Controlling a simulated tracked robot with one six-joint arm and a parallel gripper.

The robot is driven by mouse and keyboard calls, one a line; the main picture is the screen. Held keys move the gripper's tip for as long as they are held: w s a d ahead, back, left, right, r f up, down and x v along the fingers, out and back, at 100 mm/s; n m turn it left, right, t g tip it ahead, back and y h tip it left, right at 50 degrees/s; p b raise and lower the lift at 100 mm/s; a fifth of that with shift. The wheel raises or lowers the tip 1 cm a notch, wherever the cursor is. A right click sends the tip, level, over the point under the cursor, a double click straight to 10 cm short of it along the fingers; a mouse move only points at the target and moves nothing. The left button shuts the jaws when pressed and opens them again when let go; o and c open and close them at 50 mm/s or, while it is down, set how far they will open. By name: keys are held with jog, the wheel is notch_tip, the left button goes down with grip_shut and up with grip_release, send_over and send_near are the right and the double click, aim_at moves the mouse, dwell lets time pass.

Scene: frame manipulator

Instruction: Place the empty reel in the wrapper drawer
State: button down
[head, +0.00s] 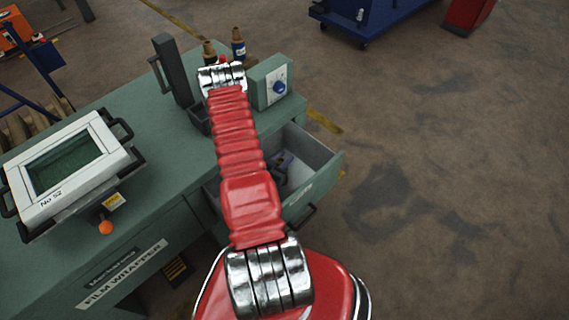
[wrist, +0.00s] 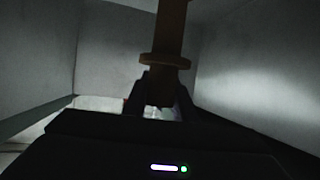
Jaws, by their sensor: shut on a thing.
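The wrapper drawer (head: 318,190) is pulled out from the right end of the green film wrapper (head: 160,185) in the head view. My gripper (wrist: 160,92) is shut on the brown reel (wrist: 168,58), which has a flange partway along its shaft. In the wrist view, grey walls (wrist: 235,75) stand on both sides of the reel and look like the drawer's inside. My red arm hides part of the drawer in the head view. A dark shape (head: 283,166) shows inside the drawer; I cannot tell whether it is my gripper.
A control box with a blue knob (head: 280,88) and a dark upright post (head: 172,70) stand on the wrapper top. Two bottle-like things (head: 238,46) stand behind. A white-framed screen (head: 68,165) sits at left. The floor right of the drawer is clear.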

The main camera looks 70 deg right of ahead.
jog(key=shift+f, duration=1.95)
jog(key=c, duration=1.5)
grip_release()
jog(key=shift+o, duration=0.2)
jog(key=v, duration=1.2)
